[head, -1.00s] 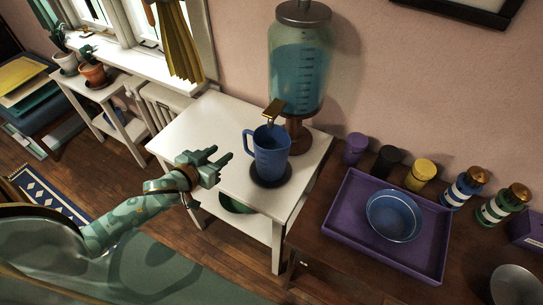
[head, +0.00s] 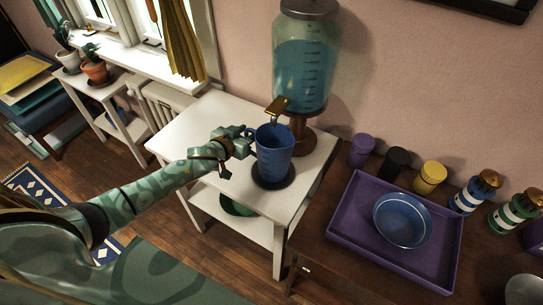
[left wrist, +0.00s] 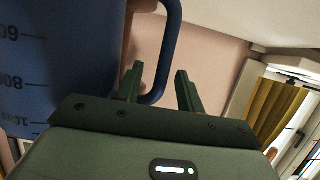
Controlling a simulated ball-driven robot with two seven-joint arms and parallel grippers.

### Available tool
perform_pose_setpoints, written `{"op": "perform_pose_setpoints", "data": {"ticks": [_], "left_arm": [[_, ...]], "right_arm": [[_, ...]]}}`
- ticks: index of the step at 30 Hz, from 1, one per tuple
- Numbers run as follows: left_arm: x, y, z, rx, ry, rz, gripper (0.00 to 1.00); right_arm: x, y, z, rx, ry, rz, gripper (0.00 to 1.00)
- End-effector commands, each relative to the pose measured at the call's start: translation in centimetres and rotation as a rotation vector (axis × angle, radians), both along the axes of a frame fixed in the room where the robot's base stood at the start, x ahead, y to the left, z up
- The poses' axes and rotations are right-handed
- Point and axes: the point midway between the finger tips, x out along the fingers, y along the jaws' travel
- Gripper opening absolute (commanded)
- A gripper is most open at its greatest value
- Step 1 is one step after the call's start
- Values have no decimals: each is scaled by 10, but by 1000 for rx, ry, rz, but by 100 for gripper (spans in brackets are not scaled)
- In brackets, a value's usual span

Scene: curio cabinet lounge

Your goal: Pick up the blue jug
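The blue jug (head: 275,155) stands upright on a dark round mat (head: 272,183) on the white side table, under the dispenser's tap. Its handle faces left, toward my left gripper (head: 246,143). In the left wrist view the jug (left wrist: 50,60) fills the left side, with printed scale marks. There my left gripper (left wrist: 160,88) is open, its fingers apart, with the lower part of the jug's handle (left wrist: 172,50) showing between the fingertips. I cannot tell whether a finger touches the handle. My right gripper is not in view.
A glass dispenser (head: 303,70) with blue liquid and a brass tap (head: 278,105) stands behind the jug. The white table (head: 200,130) is bare to the left. Right, a dark table holds a purple tray (head: 350,225), a blue bowl (head: 402,220) and several canisters.

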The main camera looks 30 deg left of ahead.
Motion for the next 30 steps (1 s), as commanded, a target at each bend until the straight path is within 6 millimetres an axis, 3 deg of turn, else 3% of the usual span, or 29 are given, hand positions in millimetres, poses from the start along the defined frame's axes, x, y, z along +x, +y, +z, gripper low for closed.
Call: {"op": "perform_pose_setpoints", "data": {"ticks": [3, 7, 8, 30], "left_arm": [[0, 0, 1, 0, 0, 0, 37], [0, 0, 0, 0, 0, 0, 1], [0, 0, 0, 0, 0, 0, 0], [-1, 0, 0, 0, 1, 0, 0]], "right_arm": [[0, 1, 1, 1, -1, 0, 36], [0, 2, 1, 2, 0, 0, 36], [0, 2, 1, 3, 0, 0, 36], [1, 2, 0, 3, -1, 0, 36]]}}
